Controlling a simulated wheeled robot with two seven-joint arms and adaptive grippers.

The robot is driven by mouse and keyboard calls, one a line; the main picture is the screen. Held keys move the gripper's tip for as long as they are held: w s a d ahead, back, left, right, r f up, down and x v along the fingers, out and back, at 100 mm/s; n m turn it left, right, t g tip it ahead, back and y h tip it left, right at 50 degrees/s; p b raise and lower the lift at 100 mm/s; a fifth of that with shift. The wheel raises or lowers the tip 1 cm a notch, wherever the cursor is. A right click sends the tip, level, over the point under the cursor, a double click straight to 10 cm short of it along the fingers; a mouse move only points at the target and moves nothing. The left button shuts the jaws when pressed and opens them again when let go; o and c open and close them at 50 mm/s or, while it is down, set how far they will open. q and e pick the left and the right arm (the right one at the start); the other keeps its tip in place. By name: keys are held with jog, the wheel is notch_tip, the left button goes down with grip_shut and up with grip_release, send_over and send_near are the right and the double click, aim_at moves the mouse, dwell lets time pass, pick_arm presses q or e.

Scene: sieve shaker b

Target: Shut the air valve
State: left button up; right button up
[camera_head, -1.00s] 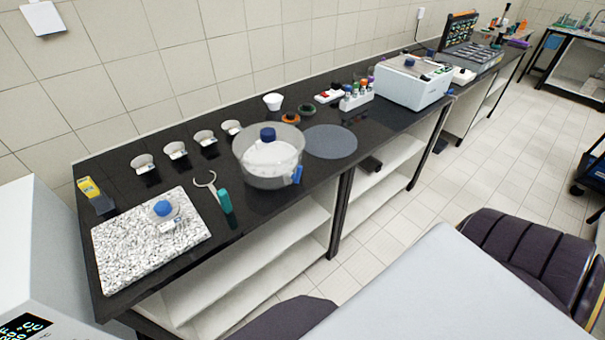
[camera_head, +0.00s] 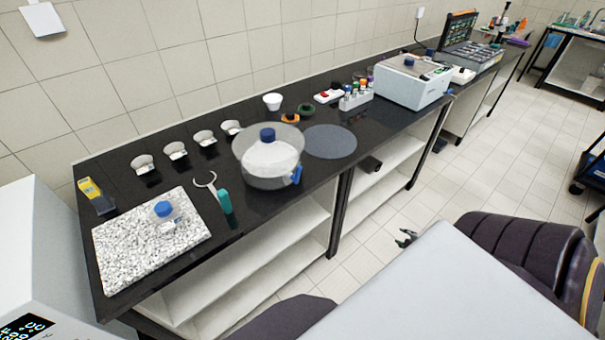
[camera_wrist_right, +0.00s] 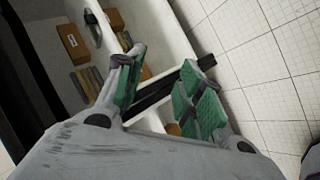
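A clear round vessel (camera_head: 270,180) with a blue-knobbed lid stands on the black bench. A small blue fitting (camera_head: 297,175), which looks like the air valve, sits low on its right front side. Whether it is turned open or shut is too small to tell. My right gripper (camera_head: 405,238) just shows past the edge of my own grey body, well to the right of the vessel and lower than it. In the right wrist view the right gripper (camera_wrist_right: 163,88) has its green-padded fingers apart, with nothing between them. My left gripper is not in view.
A speckled slab (camera_head: 120,268) with a blue-capped item lies at the bench's left end. A green-handled tool (camera_head: 224,202) lies left of the vessel, and a grey disc (camera_head: 330,142) right of it. White shelves (camera_head: 265,265) under the bench hold brown boxes (camera_wrist_right: 73,42).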

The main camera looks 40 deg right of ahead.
jog(key=w+a+r+n+t+y, duration=0.35)
jog(key=w+r+n, duration=0.25)
jog(key=w+r, duration=0.55)
jog(key=w+a+r+n+t+y, duration=0.2)
jog(key=w+a+r+n+t, duration=0.4)
jog(key=r, duration=0.8)
jog(key=w+a+r+n+g+y, duration=0.1)
jog(key=w+a+r+n+y, duration=0.3)
jog(key=a+r+n+y, duration=0.25)
jog(key=n+g+y, duration=0.3)
jog(key=n+y, duration=0.2)
jog(key=n, duration=0.9)
send_near(298, 175)
jog(key=v, duration=0.5)
jog(key=shift+w+d+r+n, duration=0.15)
jog(key=shift+d+n, duration=0.05)
jog(key=shift+n, duration=0.35)
jog(key=shift+w+a, duration=0.1)
jog(key=shift+p+x, duration=1.45)
jog(key=shift+x, duration=5.3)
jog(key=shift+w, duration=0.15)
